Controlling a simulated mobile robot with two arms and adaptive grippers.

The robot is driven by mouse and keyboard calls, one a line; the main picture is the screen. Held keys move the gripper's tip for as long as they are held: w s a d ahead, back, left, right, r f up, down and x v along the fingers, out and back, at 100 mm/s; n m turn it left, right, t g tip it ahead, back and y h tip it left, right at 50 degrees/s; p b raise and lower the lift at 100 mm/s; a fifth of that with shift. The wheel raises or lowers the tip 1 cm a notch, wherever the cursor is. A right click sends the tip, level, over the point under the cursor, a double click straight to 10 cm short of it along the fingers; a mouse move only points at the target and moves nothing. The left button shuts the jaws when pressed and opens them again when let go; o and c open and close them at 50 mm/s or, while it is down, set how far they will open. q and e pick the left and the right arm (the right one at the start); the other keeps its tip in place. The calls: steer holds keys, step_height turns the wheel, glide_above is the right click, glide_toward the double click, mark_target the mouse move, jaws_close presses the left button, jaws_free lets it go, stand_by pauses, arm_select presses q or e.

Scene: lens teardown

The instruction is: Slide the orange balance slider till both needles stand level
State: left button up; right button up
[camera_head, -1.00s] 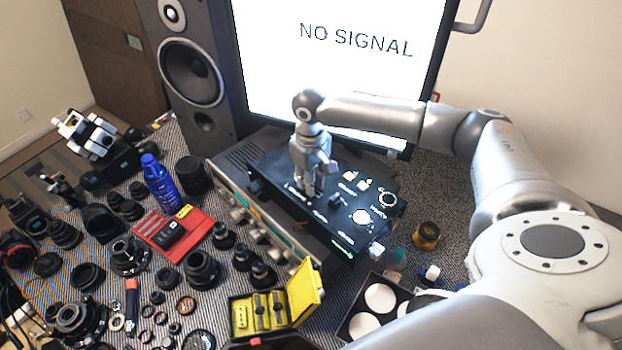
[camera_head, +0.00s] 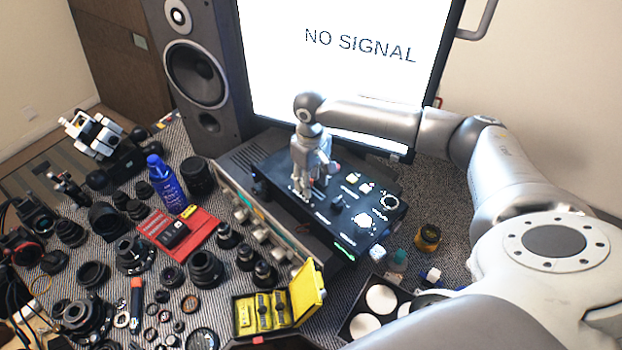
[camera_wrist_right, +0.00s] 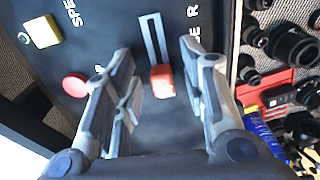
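The black control box (camera_head: 352,232) stands on the bench below the screen, with dials and lettering on its top. The orange slider knob (camera_wrist_right: 163,82) sits at the near end of a pale straight slot (camera_wrist_right: 152,38) in the right wrist view. My right gripper (camera_wrist_right: 166,66) is open, with one finger on each side of the knob and a visible gap on both sides. In the head view, my right gripper (camera_head: 312,184) points down over the box's left part and hides the slider. I cannot make out the needles. My left gripper is not in view.
A red round button (camera_wrist_right: 76,85) and a yellow block (camera_wrist_right: 41,32) are left of the slot. A grey device (camera_head: 228,190) lies beside the box. A blue bottle (camera_head: 166,184), an open yellow case (camera_head: 308,290) and several lenses crowd the bench.

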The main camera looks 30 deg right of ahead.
step_height(320, 180, up, 12)
stand_by(0.4)
steer(key=shift+f, duration=0.15)
stand_by(0.3)
